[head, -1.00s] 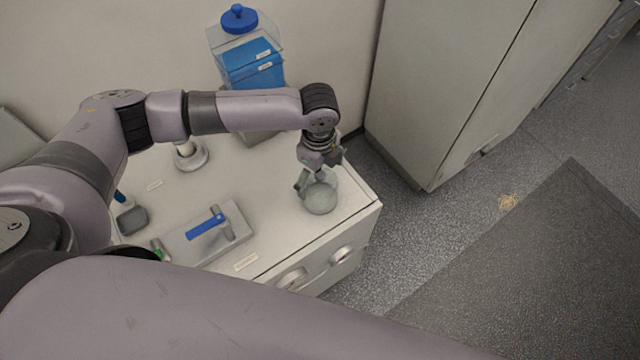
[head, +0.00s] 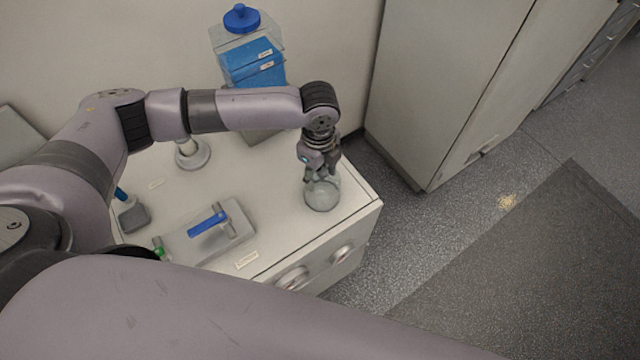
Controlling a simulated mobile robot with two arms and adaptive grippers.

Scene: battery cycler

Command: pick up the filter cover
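A clear, rounded glass piece that looks like the filter cover (head: 322,196) stands near the front right corner of the white cabinet top (head: 285,225). My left gripper (head: 322,180) points down over it, its fingers at the upper part of the glass. The fingers overlap the glass in the picture, and I cannot tell whether they grip it. No lift of the glass off the top is visible. My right gripper is out of view.
A grey plate with a blue handle (head: 207,223) lies to the left on the cabinet top. A white round stand (head: 192,155) is behind it. A clear container with a blue lid (head: 241,18) stands at the back. A tall cabinet (head: 440,90) rises to the right.

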